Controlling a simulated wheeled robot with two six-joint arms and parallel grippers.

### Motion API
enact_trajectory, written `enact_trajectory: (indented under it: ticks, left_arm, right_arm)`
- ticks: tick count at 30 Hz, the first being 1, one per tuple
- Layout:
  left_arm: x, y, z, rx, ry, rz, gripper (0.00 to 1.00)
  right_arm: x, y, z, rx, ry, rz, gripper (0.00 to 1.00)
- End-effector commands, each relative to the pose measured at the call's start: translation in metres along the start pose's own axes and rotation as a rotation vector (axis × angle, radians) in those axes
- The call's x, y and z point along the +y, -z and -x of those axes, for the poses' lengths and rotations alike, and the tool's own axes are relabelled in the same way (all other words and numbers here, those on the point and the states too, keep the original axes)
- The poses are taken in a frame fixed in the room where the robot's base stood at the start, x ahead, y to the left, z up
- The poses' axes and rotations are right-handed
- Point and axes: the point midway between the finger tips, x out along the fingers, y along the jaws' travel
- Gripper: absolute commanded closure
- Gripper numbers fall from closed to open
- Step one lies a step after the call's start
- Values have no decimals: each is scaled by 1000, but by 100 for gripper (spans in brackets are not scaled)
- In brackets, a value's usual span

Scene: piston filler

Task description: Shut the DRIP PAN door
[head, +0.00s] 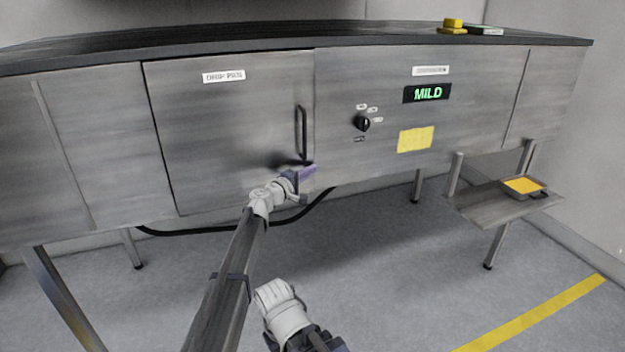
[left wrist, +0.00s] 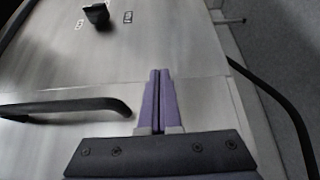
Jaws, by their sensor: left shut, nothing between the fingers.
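The DRIP PAN door (head: 225,130) is a grey metal panel with a white label (head: 224,76) and looks flush, or nearly flush, with the cabinet front. Its black vertical handle (head: 301,133) is near the right edge and also shows at the left of the left wrist view (left wrist: 65,106). My left gripper (head: 314,169) is shut and empty, its purple fingers together just below the handle, at the door's lower right corner. In the left wrist view the fingers (left wrist: 160,75) point along the metal front; I cannot tell whether they touch it. My right gripper's fingers are not visible.
Right of the door are a black knob (head: 362,123), a green MILD display (head: 428,93) and a yellow note (head: 416,139). A low shelf (head: 490,209) with an orange-topped tray juts out at the right. A black hose (head: 190,231) hangs below. Floor in front is clear.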

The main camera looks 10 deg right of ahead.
Motion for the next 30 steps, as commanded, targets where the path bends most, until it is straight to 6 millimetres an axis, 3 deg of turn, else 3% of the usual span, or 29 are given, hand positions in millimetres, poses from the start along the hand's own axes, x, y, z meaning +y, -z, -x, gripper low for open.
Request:
enact_trajectory:
  ticks: [6, 20, 30]
  left_arm:
    - [0, 11, -8, 1, 0, 0, 100]
    - [0, 14, -9, 6, -1, 1, 100]
    - [1, -2, 8, 4, -1, 0, 100]
  right_arm:
    - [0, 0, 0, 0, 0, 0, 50]
    - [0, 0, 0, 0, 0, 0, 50]
    - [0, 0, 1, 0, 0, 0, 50]
